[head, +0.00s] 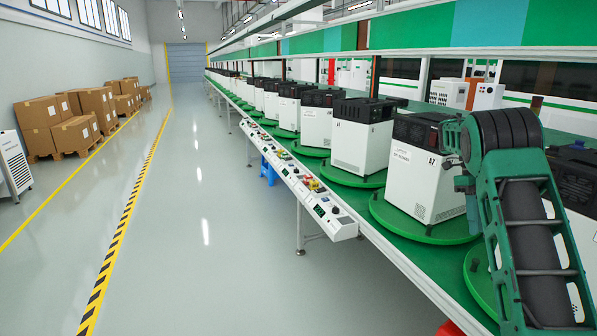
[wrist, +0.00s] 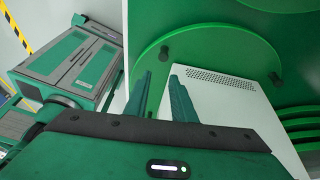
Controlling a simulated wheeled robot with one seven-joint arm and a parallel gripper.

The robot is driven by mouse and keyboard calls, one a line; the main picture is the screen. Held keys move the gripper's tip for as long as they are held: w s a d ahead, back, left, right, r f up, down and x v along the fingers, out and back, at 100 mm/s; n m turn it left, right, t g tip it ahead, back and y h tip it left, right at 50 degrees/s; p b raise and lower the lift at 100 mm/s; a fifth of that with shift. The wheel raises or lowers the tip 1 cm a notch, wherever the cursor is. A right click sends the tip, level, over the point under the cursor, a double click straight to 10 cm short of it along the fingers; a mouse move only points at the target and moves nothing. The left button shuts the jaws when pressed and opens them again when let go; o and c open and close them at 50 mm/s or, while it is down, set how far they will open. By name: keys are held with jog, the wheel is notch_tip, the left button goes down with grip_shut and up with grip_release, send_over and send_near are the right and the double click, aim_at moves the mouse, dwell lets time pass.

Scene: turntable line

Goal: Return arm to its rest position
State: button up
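My green arm (head: 520,190) reaches up and over the right side of the line in the head view, with its dark elbow joint near the top. The end of the arm is not clearly seen there. In the wrist view my gripper (wrist: 159,76) has its two green fingers apart, with a gap between them and nothing held. Behind the fingers are a green round turntable (wrist: 218,45) and a white machine casing (wrist: 238,108) with a perforated strip. The fingers overlap the casing in the picture; I cannot tell whether they touch it.
White machines with black tops, such as this one (head: 362,138), stand on green turntables (head: 425,222) along the line. Control panels (head: 325,205) run along its front edge. Cardboard boxes (head: 40,125) stand on pallets at the left. The grey aisle floor (head: 200,240) is clear.

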jog(key=s+a+r+n+t+h, duration=0.1)
jog(key=s+a+r+n+t, duration=0.15)
jog(key=s+a+n, duration=0.4)
jog(key=s+a+r+n+t, duration=0.1)
jog(key=s+a+r+n, duration=0.15)
jog(key=n, duration=0.65)
jog(key=s+a+f+n+t+y, duration=0.2)
jog(key=s+a+n+t, duration=0.3)
jog(key=s+a+n, duration=1.1)
jog(key=s+d+f+m+g, duration=0.1)
jog(key=s+d+m+g, duration=0.1)
jog(key=s, duration=0.6)
jog(key=s+d+m+g, duration=0.2)
jog(key=s+d+m, duration=0.2)
jog(key=s+d, duration=0.3)
jog(key=shift+s+d+f, duration=0.2)
jog(key=shift+s+f, duration=0.2)
jog(key=shift+s, duration=0.25)
